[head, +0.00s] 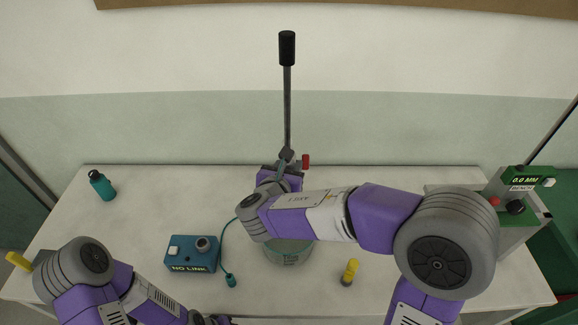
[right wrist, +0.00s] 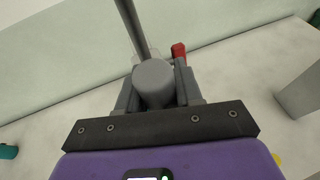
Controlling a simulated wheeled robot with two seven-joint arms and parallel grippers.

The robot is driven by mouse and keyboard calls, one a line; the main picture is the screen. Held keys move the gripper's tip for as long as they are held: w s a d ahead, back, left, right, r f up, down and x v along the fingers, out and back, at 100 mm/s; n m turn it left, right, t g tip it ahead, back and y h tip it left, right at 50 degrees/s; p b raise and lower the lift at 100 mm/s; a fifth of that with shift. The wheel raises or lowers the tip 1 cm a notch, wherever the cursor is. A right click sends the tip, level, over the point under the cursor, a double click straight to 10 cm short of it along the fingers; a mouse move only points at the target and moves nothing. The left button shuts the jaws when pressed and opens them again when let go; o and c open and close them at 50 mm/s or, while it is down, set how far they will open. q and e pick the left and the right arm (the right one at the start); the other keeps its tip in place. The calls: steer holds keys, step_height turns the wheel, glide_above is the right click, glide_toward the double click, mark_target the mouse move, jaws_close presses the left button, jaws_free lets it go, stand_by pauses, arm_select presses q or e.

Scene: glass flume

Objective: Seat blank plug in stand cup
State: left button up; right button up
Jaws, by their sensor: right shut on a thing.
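My right gripper (head: 286,160) reaches over the far middle of the table. In the right wrist view its fingers (right wrist: 156,92) are closed on a grey, round-ended cylinder (right wrist: 153,80), which looks like the blank plug. Just behind it a thin dark upright rod (head: 287,105) with a black top (head: 287,48) rises, with a red piece (head: 305,161) at its foot. The red piece also shows in the right wrist view (right wrist: 178,52). I cannot make out a stand cup; the gripper hides the rod's foot.
A teal box (head: 192,254) reading NO LINK has a cabled teal piece (head: 231,281). A round grey-green drum (head: 290,253) lies partly under my right arm. A yellow-topped piece (head: 349,270) stands nearby.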

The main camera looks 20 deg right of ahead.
steer(key=shift+s+f+b, duration=0.1)
steer(key=shift+f+b, duration=1.1)
steer(key=shift+f, duration=0.2)
steer(key=o, duration=0.8)
steer(key=shift+c, duration=0.2)
steer(key=o, duration=0.4)
steer(key=shift+s+d+r, duration=0.1)
steer(key=shift+r, duration=0.1)
steer(key=shift+s+a+r, duration=0.15)
steer(key=shift+s+a, duration=0.1)
steer(key=shift+a, duration=0.3)
steer(key=v, duration=0.6)
steer(key=shift+s+d, duration=0.25)
steer(key=shift+s, duration=0.1)
steer(key=shift+s, duration=0.1)
